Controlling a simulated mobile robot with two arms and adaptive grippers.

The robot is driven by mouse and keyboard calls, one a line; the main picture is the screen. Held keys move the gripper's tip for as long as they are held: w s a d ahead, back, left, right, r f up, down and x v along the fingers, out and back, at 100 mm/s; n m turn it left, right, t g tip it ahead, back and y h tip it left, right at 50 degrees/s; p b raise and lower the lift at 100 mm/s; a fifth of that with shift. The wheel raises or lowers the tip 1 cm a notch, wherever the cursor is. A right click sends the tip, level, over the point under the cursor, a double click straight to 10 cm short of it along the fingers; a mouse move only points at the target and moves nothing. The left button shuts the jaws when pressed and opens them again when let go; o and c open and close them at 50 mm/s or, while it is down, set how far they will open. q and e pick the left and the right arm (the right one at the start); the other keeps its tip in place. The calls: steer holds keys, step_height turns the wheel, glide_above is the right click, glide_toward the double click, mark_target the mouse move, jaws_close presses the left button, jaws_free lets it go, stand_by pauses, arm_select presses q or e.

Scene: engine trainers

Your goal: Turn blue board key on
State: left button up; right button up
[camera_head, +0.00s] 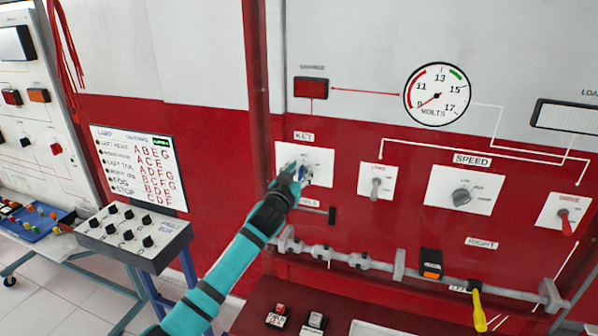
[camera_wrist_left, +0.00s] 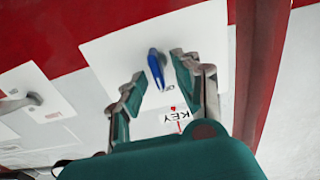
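The blue key (camera_wrist_left: 156,68) stands out from a white plate labelled KEY (camera_wrist_left: 99,48) on the red panel. In the left wrist view it lies between the two fingertips of my left gripper (camera_wrist_left: 156,72), with a gap to each finger; the fingers are open. In the head view the left gripper (camera_head: 296,174) is in front of the KEY plate (camera_head: 318,158) and covers part of it. The blue of the key (camera_head: 302,174) shows just past the fingers. My right gripper is in neither view.
A grey toggle switch (camera_head: 376,186) sits right of the key plate, then the SPEED knob (camera_head: 461,196) and a red-handled switch (camera_head: 567,222). A volt gauge (camera_head: 437,94) is above. A grey rail (camera_head: 390,266) runs below. A black-knobbed box (camera_head: 140,232) stands at left.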

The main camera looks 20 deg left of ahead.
arm_select(q)
jaws_close()
stand_by(0.3)
steer(key=shift+m, duration=0.3)
steer(key=m, duration=0.5)
steer(key=shift+d+f, duration=0.1)
steer(key=shift+d, duration=0.2)
steer(key=m, duration=0.3)
steer(key=shift+d+f+m+p, duration=0.1)
steer(key=shift+d+m+p, duration=0.05)
steer(key=shift+m+p, duration=0.25)
steer(key=shift+f+m, duration=0.1)
steer(key=shift+m, duration=1.1)
